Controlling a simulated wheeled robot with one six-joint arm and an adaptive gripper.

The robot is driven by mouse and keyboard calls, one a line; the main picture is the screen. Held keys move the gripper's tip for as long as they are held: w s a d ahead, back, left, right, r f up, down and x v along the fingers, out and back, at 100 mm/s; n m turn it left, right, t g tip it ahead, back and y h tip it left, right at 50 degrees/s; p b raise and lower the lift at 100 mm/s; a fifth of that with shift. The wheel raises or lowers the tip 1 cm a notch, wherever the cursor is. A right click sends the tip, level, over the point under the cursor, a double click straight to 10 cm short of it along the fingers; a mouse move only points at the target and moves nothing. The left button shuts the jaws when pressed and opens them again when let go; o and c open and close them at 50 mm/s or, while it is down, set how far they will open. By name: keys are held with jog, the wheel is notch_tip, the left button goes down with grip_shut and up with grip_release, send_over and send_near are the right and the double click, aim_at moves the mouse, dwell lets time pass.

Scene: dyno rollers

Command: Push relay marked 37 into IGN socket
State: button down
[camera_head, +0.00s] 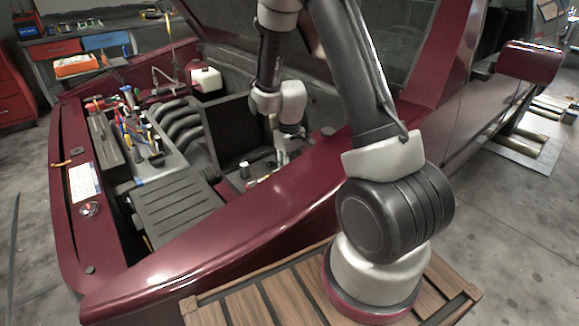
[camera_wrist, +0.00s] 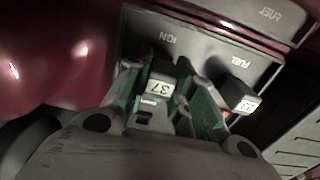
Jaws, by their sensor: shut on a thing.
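The black relay with a pale label reading 37 (camera_wrist: 160,86) is between the green-padded fingers of my gripper (camera_wrist: 164,98) in the wrist view. My gripper is shut on it. The relay's far end points at the dark panel just under the upside-down IGN marking (camera_wrist: 167,39). The IGN socket itself is hidden behind the relay, so I cannot tell how deep the relay sits. In the head view my gripper (camera_head: 281,158) reaches down into the engine bay, and the relay is too small to make out there.
Another black relay with a numbered label (camera_wrist: 240,97) stands to the right, below the FUEL marking (camera_wrist: 241,62), close to my right finger. A dark red body panel (camera_wrist: 60,60) lies at left. In the head view the maroon fender (camera_head: 215,235) runs in front of the bay.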

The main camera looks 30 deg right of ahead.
jog(key=shift+s+f, duration=0.1)
jog(key=shift+f, duration=0.5)
jog(key=c, duration=1.1)
grip_release()
jog(key=shift+c, duration=0.2)
